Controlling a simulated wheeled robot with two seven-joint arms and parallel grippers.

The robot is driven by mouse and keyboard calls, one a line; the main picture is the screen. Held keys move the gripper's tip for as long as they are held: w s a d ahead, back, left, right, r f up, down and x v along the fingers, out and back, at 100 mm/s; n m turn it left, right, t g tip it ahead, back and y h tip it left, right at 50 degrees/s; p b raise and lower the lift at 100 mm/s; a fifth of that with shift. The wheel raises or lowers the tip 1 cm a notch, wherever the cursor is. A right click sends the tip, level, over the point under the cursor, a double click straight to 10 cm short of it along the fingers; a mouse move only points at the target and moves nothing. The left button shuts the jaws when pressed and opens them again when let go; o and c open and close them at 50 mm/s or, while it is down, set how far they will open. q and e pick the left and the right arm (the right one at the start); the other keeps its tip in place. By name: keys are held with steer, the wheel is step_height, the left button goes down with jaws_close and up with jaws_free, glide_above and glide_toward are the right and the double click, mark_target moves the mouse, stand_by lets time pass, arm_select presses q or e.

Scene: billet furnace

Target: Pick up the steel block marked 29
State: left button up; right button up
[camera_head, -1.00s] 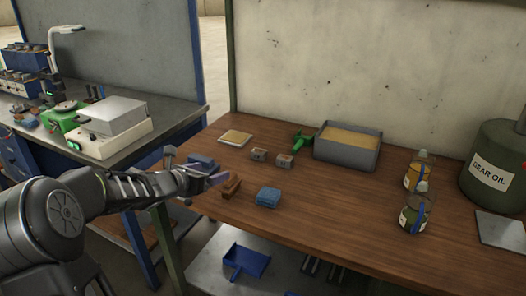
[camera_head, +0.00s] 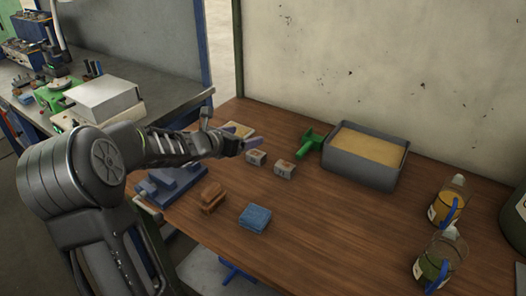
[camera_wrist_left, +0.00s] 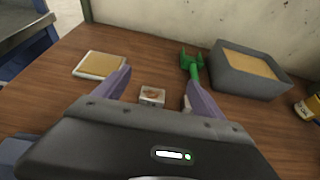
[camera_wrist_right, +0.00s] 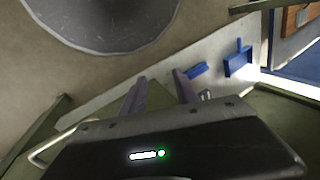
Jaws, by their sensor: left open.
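Two small steel blocks sit on the wooden bench: a left block (camera_head: 255,157) and a right block (camera_head: 284,168). Their marks are too small to read, so I cannot tell which is 29. My left gripper (camera_head: 250,143) is open and empty, just above and beside the left block. In the left wrist view, the left block (camera_wrist_left: 152,95) shows between the spread fingers of the left gripper (camera_wrist_left: 158,76). The right block is mostly hidden behind the right finger there. My right gripper (camera_wrist_right: 158,77) is open and empty, away from the blocks, in the right wrist view.
A grey sand-filled bin (camera_head: 368,155) and a green tool (camera_head: 311,142) stand behind the blocks. A tan-topped plate (camera_wrist_left: 100,65) lies left. Brown blocks (camera_head: 212,196) and a blue cloth-like stack (camera_head: 255,218) lie in front. Bottles (camera_head: 447,200) stand right.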

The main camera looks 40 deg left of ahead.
arm_select(q)
steer(key=shift+s, duration=0.15)
steer(key=b, duration=0.1)
glide_toward(256, 153)
steer(key=x, duration=0.2)
steer(key=shift+w+f, duration=0.3)
steer(key=shift+f, duration=0.05)
steer(key=shift+x, duration=1)
steer(key=shift+w+r, duration=0.1)
steer(key=shift+w, duration=0.1)
steer(key=p+x, duration=0.1)
steer(key=x, duration=0.4)
steer(key=shift+c, duration=0.2)
